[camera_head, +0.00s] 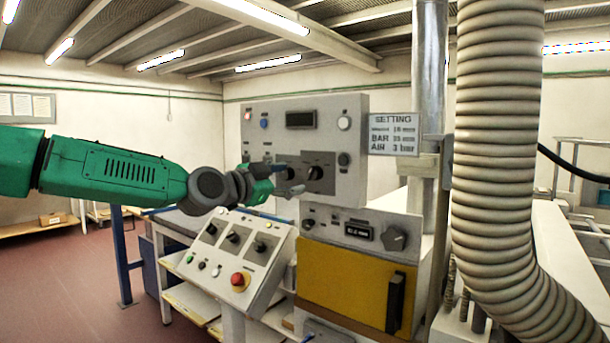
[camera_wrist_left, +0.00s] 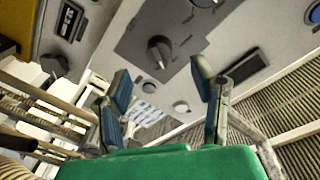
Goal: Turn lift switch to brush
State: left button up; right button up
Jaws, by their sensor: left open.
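The grey upper control panel (camera_head: 268,113) carries a dark plate with two rotary switches. The right-hand switch (camera_head: 315,173) shows a dark knob; it also shows in the left wrist view (camera_wrist_left: 160,50), a little beyond the gap between my fingers. The left-hand switch (camera_head: 289,173) is partly hidden by my gripper. I cannot read labels, so I cannot tell which is the lift switch. My left gripper (camera_head: 281,181) is in front of the plate; in the wrist view (camera_wrist_left: 162,83) its blue-padded fingers are apart with nothing between them. My right gripper is not in view.
A sloped console (camera_head: 236,258) with several switches and a red button (camera_head: 239,280) stands below my arm. A yellow-fronted unit (camera_head: 343,290) sits under the panel. A setting sign (camera_head: 393,134) and a large ribbed hose (camera_head: 495,150) are to the right.

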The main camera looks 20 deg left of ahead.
aim_at(307, 175)
pick_arm(q)
jog(key=x, duration=0.3)
jog(key=p+x, duration=0.1)
jog(key=x, duration=0.2)
jog(key=shift+d, duration=0.35)
jog(key=shift+w, duration=0.35)
jog(key=shift+a, duration=0.35)
jog(key=shift+d+r, duration=0.1)
jog(key=shift+d, duration=0.15)
jog(key=c, duration=1.1)
